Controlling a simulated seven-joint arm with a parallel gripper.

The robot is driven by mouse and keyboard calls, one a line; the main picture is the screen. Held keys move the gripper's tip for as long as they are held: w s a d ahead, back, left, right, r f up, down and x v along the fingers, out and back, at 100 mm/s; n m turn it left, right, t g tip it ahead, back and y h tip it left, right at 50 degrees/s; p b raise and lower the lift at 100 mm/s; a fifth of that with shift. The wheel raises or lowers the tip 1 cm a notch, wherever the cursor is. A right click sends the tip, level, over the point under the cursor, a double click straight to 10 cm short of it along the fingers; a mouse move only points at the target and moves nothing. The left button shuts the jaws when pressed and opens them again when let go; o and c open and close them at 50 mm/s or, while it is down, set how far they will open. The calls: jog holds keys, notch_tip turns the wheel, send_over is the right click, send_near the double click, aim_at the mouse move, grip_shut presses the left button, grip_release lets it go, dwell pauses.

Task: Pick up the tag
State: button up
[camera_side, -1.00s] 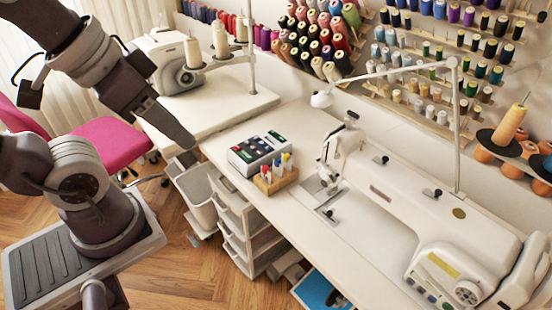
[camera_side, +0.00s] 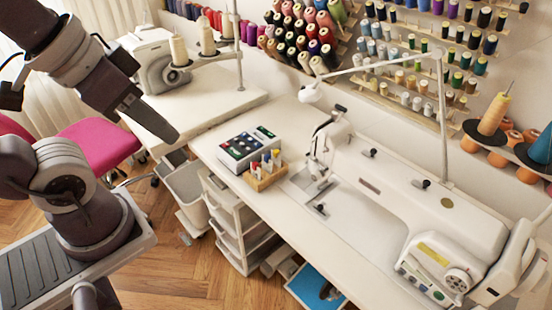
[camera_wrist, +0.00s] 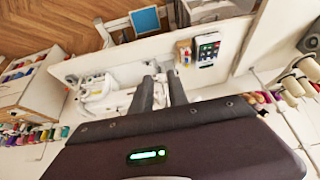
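I cannot make out a tag in either view. My gripper (camera_side: 172,138) is at the left of the side view, above the gap between the two tables. It is seen edge-on there, so its opening does not show. In the wrist view my gripper (camera_wrist: 160,76) has two dark fingers set apart with a gap between them. I see nothing clearly held in the gap.
A white table (camera_side: 345,245) carries a sewing machine (camera_side: 405,195), a box with a dark patterned top (camera_side: 248,147) and a wooden holder of small bottles (camera_side: 264,175). Another machine (camera_side: 163,72) stands at the back left. A thin lamp arm (camera_side: 375,68) spans above the table.

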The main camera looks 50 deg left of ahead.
jog(key=w+a+r+m+g, duration=0.15)
jog(key=w+m, duration=0.25)
jog(key=w, duration=0.6)
jog(key=m+g, duration=0.4)
jog(key=m, duration=0.9)
send_over(276, 151)
jog(key=d, duration=0.1)
notch_tip(276, 151, down, 24)
jog(key=shift+m, duration=0.5)
jog(key=f, duration=0.6)
jog(key=a+f, duration=0.1)
jog(key=f, duration=0.2)
jog(key=shift+f, duration=0.4)
grip_shut()
